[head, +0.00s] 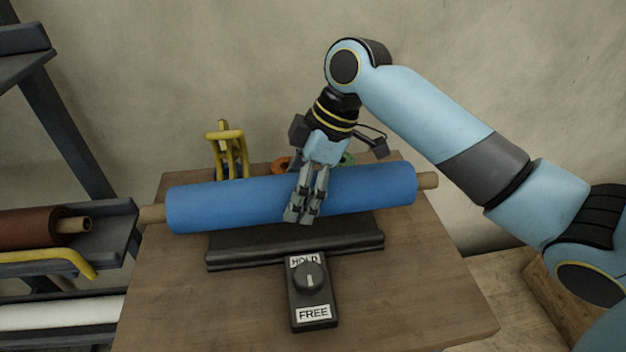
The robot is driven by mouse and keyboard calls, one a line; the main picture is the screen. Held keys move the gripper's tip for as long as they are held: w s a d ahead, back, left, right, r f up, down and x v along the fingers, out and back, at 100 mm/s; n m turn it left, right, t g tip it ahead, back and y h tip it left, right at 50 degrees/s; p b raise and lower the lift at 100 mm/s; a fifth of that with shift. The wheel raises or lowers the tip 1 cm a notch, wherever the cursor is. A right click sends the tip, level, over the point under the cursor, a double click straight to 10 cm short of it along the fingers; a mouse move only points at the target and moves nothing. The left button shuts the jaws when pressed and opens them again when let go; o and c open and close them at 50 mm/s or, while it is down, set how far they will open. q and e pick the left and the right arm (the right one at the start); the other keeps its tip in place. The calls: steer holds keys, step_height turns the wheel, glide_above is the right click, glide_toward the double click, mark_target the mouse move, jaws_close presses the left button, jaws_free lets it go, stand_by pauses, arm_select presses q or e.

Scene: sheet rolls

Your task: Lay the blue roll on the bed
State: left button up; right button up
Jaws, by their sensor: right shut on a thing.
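The blue roll (235,203) lies lengthwise across the head view, with a tan core end showing at each side. My right gripper (302,212) reaches down from above and is shut on the roll near its middle. The long black bed (330,243) is on the wooden table, just below and in front of the roll in the picture. The roll hides the bed's rear part, and I cannot tell whether the two touch. My left gripper is not in view.
A control box (311,295) marked HOLD and FREE stands before the bed. Yellow handles (229,145), an orange ring (281,165) and a green ring (347,159) are behind the roll. A rack (105,238) at left holds a dark red roll (28,227) and a white roll (60,312). The table (425,295) is bare at front right.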

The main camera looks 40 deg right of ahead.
steer(key=shift+w+f, duration=0.15)
steer(key=shift+w, duration=0.45)
steer(key=shift+f, duration=2)
steer(key=o, duration=1.6)
steer(key=shift+s+f, duration=0.15)
steer(key=v, duration=1.2)
